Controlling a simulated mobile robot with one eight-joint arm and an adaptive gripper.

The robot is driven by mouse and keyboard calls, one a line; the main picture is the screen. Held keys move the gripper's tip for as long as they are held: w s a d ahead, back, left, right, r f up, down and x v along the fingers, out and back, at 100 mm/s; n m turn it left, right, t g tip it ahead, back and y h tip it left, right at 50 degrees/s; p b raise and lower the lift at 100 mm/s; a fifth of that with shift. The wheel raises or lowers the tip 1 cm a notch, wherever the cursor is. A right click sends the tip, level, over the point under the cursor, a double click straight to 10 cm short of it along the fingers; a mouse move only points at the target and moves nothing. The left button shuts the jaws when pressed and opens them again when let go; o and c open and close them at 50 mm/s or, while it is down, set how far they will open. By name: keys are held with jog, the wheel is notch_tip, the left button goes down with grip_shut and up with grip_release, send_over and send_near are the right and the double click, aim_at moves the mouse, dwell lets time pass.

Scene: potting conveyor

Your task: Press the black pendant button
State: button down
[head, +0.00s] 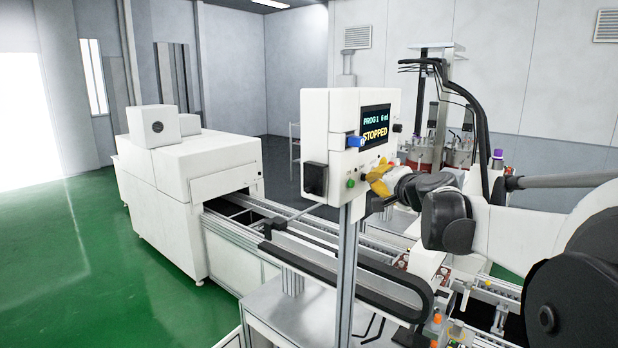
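The white pendant box (343,120) stands on a metal post left of my arm. Its lit screen (376,126) reads "PROG 1 6 ml" and "STOPPED". A green button (350,183) sits low on its face. A small dark spot (363,177) right of the green button may be the black button, but it is too small to be sure. My gripper (376,179), with yellow fingers, is close to the lower right of the pendant face. I cannot tell whether it touches the face. Its finger gap cannot be made out.
A blue part (355,142) sticks out beside the screen. A black box (315,178) is on the pendant's left side. The conveyor (330,252) runs below, from a white machine (185,195) at left. Dispensing equipment (430,150) stands behind my arm. Green floor at left is clear.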

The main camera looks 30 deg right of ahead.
jog(key=shift+w+a, duration=0.1)
jog(key=shift+w, duration=0.15)
jog(key=shift+s, duration=0.15)
dwell(0.4)
jog(key=shift+s+d, duration=0.3)
jog(key=shift+s, duration=0.35)
jog(key=shift+s+d, duration=0.3)
jog(key=shift+s, duration=0.5)
jog(key=shift+s+d, duration=0.35)
jog(key=shift+s, duration=0.4)
jog(key=shift+s+d, duration=0.3)
jog(key=shift+s, duration=0.5)
